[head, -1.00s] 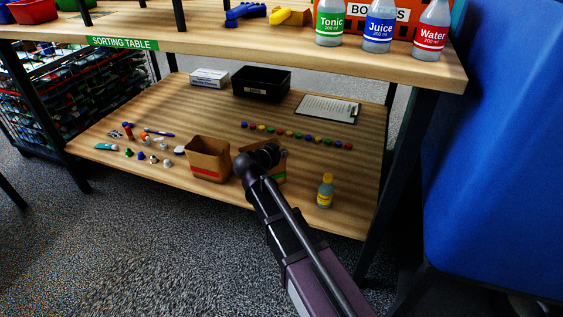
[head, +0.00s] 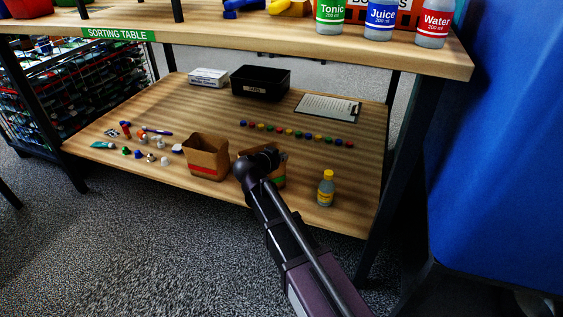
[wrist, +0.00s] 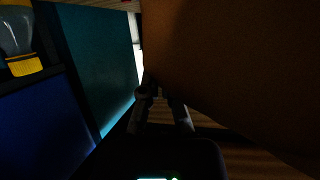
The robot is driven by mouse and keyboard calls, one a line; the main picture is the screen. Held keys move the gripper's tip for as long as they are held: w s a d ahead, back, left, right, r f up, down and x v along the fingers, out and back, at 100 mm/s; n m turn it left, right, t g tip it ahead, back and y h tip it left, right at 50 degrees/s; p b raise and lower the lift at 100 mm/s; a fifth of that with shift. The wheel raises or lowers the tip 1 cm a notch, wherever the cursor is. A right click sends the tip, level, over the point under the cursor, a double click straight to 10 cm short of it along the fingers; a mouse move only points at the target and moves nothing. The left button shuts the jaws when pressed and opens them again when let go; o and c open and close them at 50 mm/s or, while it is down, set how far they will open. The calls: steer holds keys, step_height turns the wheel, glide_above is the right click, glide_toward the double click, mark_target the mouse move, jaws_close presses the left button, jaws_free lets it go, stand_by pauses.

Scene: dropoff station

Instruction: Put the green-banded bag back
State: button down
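The green-banded bag (head: 279,182) is a brown paper bag on the lower shelf, near its front edge. My arm covers much of it in the head view; a strip of its green band shows right of the arm. My gripper (head: 268,158) is at the top of this bag, its fingertips mostly hidden. In the wrist view a large brown surface, apparently the bag (wrist: 230,60), fills the upper right, close to the dark gripper fingers (wrist: 160,98). The picture is too dark to tell whether they close on it.
The red-banded bag (head: 205,155) stands just left. A yellow-capped bottle (head: 326,188) stands to the right. Small items lie left, a row of coloured caps (head: 297,134) behind. A black tray (head: 260,84) and clipboard (head: 328,107) are farther back. The sorting table top (head: 200,29) overhangs the shelf.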

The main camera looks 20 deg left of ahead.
steer(key=shift+f, duration=0.15)
steer(key=shift+f, duration=0.15)
steer(key=c, duration=0.8)
jaws_free()
steer(key=shift+r, duration=0.2)
steer(key=shift+s+r+p, duration=0.25)
steer(key=shift+s+p, duration=0.05)
steer(key=shift+s, duration=0.15)
steer(key=p+v, duration=0.4)
steer(key=v, duration=0.7)
